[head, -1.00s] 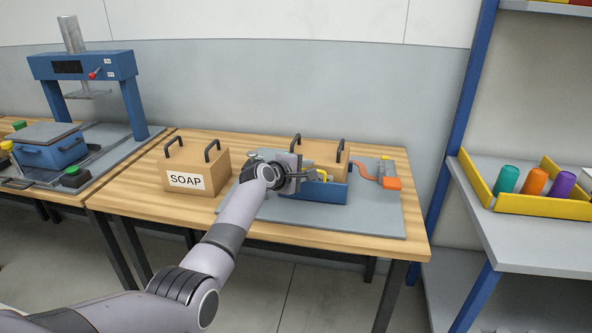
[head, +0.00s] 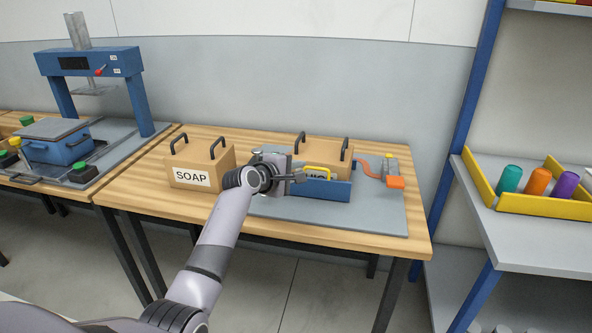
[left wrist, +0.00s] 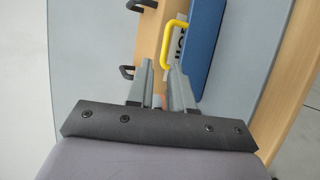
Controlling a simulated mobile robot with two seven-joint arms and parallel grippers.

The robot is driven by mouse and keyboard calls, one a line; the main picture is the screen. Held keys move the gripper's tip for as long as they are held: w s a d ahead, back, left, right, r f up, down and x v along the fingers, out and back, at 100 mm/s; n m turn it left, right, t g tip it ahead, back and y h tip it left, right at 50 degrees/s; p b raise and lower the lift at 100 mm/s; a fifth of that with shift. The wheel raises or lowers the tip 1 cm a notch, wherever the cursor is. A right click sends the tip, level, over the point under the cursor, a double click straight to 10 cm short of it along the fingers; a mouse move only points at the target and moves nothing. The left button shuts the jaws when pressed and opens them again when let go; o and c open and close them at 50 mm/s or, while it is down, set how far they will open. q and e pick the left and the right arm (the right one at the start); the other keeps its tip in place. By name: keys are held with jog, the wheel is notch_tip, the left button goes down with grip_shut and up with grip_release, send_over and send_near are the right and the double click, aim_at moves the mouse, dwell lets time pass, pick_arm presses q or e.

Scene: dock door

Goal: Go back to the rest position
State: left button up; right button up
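My left gripper (head: 298,177) is over the grey mat (head: 385,210), just left of a blue holder (head: 325,189). In the left wrist view its two fingers (left wrist: 161,72) stand apart with nothing held between them. A yellow handle (head: 317,169) is just beyond the fingertips; it also shows in the left wrist view (left wrist: 166,42). A wooden box (head: 335,157) with two black handles is behind the blue holder, and its label is partly hidden. My right gripper is not in view.
A wooden box labelled SOAP (head: 200,163) stands left of my arm. An orange part (head: 396,182) is on the mat's right side. A blue press (head: 90,65) stands at the left. A shelf with a yellow tray (head: 540,204) is at the right.

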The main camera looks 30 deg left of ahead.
pick_arm(q)
jog(key=s+d+f+m+g, duration=0.3)
jog(key=s+f+m, duration=0.2)
jog(key=s+f, duration=0.3)
jog(key=s+d+f+m+g, duration=0.25)
jog(key=s+f+m, duration=0.25)
jog(key=s, duration=0.5)
jog(key=s+d+m+g+y, duration=0.1)
jog(key=s+d+m+g, duration=0.15)
jog(key=s, duration=0.65)
jog(key=s+d+f+m+g, duration=0.1)
jog(key=s+m, duration=0.3)
jog(key=s, duration=0.4)
jog(key=s+d+m+g+y, duration=0.1)
jog(key=s+d+m, duration=0.15)
jog(key=s, duration=0.65)
jog(key=w+d+f+m+t+h, duration=0.1)
jog(key=w+d+f+t+h, duration=0.1)
jog(key=w+f+t, duration=0.4)
jog(key=shift+f, duration=1.75)
jog(key=shift+w, duration=0.15)
